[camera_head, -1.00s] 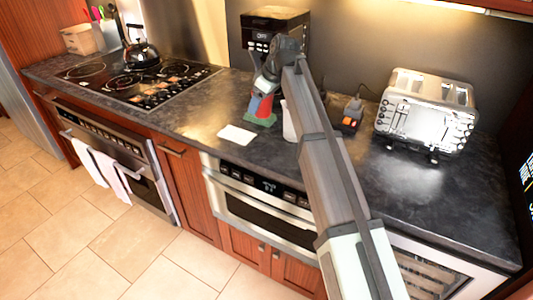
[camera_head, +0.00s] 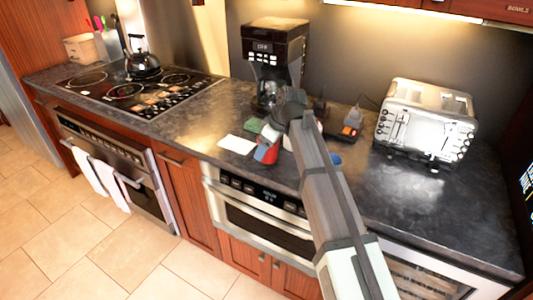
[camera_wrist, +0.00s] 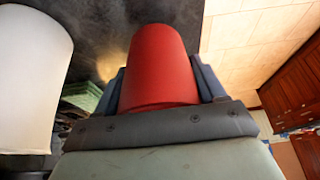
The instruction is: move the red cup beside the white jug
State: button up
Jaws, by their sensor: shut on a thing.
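The red cup (camera_head: 265,153) is between the fingers of my gripper (camera_head: 270,145), near the counter's front edge. In the wrist view the red cup (camera_wrist: 160,55) fills the space between the two fingers of my gripper (camera_wrist: 161,82), which is shut on it. I cannot tell whether its base touches the counter. The white jug (camera_wrist: 30,75) stands at the left of the wrist view, apart from the cup. In the head view the jug (camera_head: 287,142) is mostly hidden behind my arm, just right of the cup.
A green block (camera_head: 254,125) lies behind the cup, and a white sheet (camera_head: 237,144) lies to its left. A coffee maker (camera_head: 275,60) stands behind. A blue item (camera_head: 335,158) shows right of my arm. A toaster (camera_head: 425,120) is farther right.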

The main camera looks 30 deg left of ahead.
jog(key=shift+f, duration=1.15)
jog(key=shift+f, duration=0.15)
jog(key=o, duration=1)
jog(key=v, duration=1.2)
